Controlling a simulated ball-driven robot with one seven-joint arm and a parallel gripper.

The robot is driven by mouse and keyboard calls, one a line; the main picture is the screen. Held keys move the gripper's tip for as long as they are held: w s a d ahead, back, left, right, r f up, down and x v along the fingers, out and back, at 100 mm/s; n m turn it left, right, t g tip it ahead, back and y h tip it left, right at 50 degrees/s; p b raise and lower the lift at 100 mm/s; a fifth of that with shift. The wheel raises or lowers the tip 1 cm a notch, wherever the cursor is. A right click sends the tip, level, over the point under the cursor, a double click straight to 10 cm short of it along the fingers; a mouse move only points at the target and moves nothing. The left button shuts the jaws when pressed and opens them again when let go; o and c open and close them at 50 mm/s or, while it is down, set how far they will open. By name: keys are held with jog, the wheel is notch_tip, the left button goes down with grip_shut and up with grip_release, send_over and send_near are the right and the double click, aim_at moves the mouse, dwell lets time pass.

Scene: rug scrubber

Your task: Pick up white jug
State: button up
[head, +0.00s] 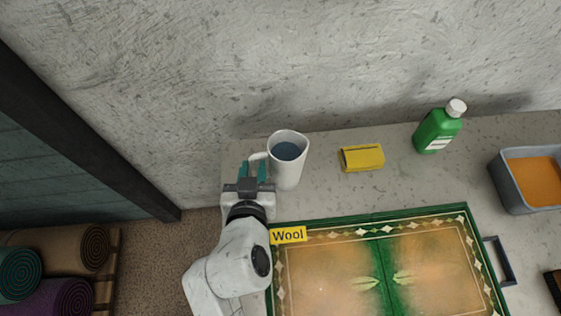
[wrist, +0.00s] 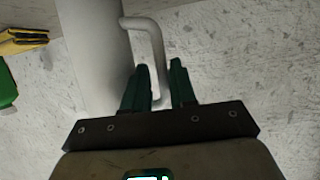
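The white jug (head: 287,172) stands upright on the grey counter near the wall, with dark bluish liquid inside. Its handle points left toward my gripper (head: 253,171). In the wrist view the jug's body (wrist: 92,50) is at the upper left, and its handle (wrist: 157,45) curves down toward the space between my green fingers. My gripper (wrist: 160,80) is open, with a gap between the fingertips. The lower handle shows in that gap; whether a finger touches it I cannot tell.
A yellow sponge-like block (head: 362,158) lies right of the jug, then a green bottle (head: 438,130) and a grey tub (head: 505,181) of orange liquid. A green-edged rug (head: 385,280) with a yellow "Wool" label (head: 288,235) lies in front. Rolled rugs (head: 60,250) are at lower left.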

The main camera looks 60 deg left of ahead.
jog(key=shift+x, duration=1.95)
grip_shut()
jog(key=shift+r, duration=0.1)
